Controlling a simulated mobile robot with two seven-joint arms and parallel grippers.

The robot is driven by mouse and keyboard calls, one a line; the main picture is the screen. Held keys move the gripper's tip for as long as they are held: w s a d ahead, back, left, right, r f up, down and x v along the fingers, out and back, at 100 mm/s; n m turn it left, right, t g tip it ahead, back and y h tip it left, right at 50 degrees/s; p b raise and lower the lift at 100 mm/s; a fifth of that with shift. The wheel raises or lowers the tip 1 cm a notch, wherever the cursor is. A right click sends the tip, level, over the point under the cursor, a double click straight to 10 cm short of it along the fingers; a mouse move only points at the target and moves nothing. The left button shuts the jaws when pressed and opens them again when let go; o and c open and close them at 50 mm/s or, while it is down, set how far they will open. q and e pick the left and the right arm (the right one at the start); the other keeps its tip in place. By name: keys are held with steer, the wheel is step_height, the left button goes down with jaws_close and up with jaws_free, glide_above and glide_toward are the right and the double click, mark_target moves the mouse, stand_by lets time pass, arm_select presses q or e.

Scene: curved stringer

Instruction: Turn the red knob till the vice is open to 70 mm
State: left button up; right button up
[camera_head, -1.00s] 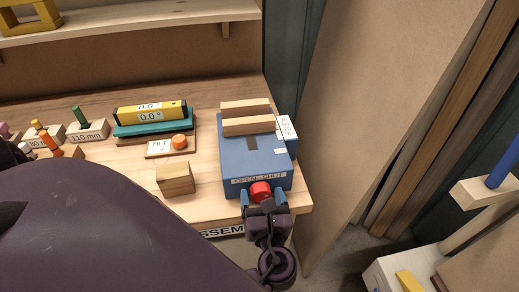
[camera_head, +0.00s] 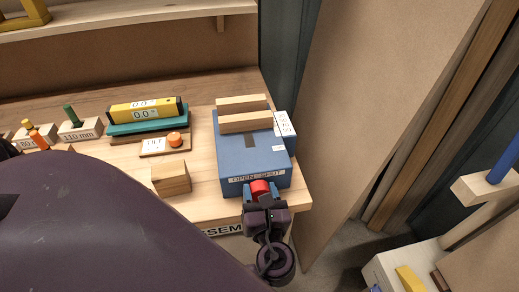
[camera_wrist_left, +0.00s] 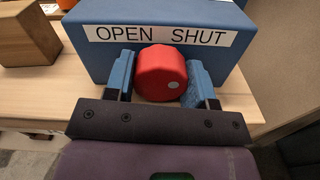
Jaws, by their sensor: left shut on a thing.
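The vice is a blue box (camera_head: 235,165) at the right end of the bench, with an OPEN SHUT label on its front. Two pale wooden jaws (camera_head: 246,122) lie across its top with a narrow gap between them. A white readout (camera_head: 284,123) at its right side is too small to read. The red knob (camera_head: 260,188) is on the front; in the left wrist view it (camera_wrist_left: 161,72) shows a pale dot at lower right. My left gripper (camera_head: 262,194) is shut on the knob, one blue finger on each side. My right gripper is not in view.
A wooden block (camera_head: 170,178) stands left of the vice. Behind it are a tilt box with an orange knob (camera_head: 174,139) and a yellow level (camera_head: 145,109) on a teal base. Marked blocks (camera_head: 80,129) stand further left. A tall brown panel (camera_head: 350,110) rises right of the bench.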

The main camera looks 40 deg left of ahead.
arm_select(q)
steer(key=shift+n, duration=0.3)
